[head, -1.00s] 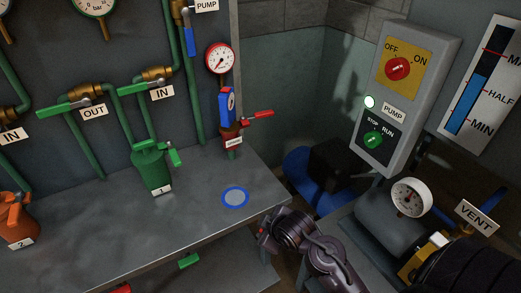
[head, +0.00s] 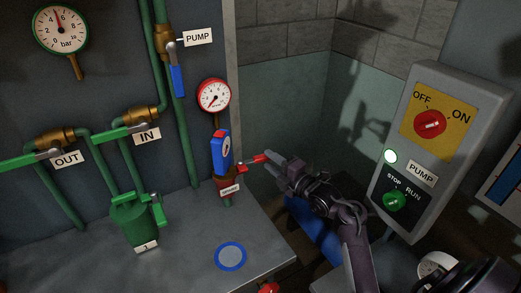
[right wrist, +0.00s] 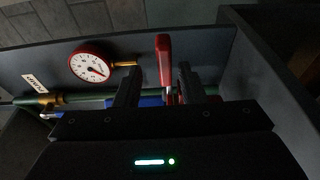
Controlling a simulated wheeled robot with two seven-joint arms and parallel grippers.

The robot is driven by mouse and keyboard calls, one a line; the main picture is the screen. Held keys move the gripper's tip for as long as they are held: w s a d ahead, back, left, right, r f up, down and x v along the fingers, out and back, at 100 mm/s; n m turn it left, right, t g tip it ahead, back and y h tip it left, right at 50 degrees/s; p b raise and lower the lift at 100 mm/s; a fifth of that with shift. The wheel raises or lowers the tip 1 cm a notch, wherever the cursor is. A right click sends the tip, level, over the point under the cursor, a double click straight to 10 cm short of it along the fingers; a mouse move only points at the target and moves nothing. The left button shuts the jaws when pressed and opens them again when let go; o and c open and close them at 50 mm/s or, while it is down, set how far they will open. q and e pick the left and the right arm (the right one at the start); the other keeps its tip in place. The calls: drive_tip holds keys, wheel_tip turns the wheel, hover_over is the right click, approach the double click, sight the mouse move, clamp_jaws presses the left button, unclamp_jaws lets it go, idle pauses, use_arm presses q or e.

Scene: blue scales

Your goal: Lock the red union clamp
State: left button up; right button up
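The red union clamp (head: 228,185) is on the green pipe below the blue device (head: 221,150), with a small white label on it. Its red lever handle (head: 256,161) sticks out to the right, roughly level. My right gripper (head: 280,168) is at the outer end of this handle. In the right wrist view, the red handle (right wrist: 163,55) stands between the two spread fingers (right wrist: 157,85), nearer the right one, with a gap on the left. Whether a finger touches it is not clear. My left gripper is not in view.
A red-rimmed gauge (head: 214,96) is above the clamp. A green canister (head: 134,222) labelled 1 and a blue-ringed disc (head: 230,256) are on the bench (head: 190,265). A grey pump control box (head: 440,150) stands on the right, beyond my right arm.

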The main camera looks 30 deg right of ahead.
sight(260, 155)
drive_tip(key=shift+x, duration=0.95)
drive_tip(key=x, duration=0.2)
drive_tip(key=shift+w+f+p, duration=0.25)
drive_tip(key=shift+w+p, duration=0.1)
drive_tip(key=shift+w, duration=0.05)
drive_tip(key=shift+w+a, duration=0.1)
drive_tip(key=shift+w, duration=0.35)
drive_tip(key=shift+f, duration=0.1)
drive_tip(key=c, duration=0.4)
clamp_jaws()
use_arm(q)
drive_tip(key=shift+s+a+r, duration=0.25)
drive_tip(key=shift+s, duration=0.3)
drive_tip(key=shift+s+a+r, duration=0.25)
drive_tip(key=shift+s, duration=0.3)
